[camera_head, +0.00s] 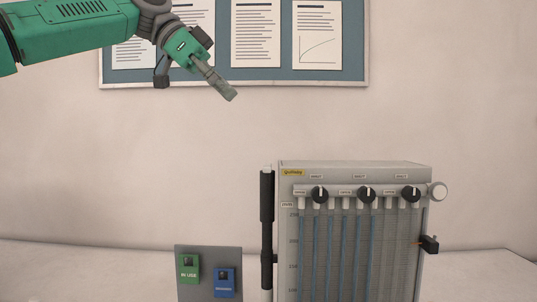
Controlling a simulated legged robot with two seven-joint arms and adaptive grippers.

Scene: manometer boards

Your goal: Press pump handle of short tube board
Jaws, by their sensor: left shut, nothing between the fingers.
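A grey manometer board (357,172) with several vertical tubes, some holding blue liquid, stands at the lower right of centre. Its lower end is cut off by the picture edge. I cannot tell from this view whether its tubes are the short ones. A black upright handle (267,196), which looks like the pump handle, runs along the board's left side. My left gripper (229,93) is shut and empty. It is in the air, above and a little left of the handle's top, clear of it. My right gripper is not in view.
Three black knobs (366,194) line the board's upper front. A black fitting (429,244) sticks out on its right side. A grey panel (208,252) with green and blue tags stands at left. A notice board (222,78) hangs behind my left arm. The space between gripper and handle is free.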

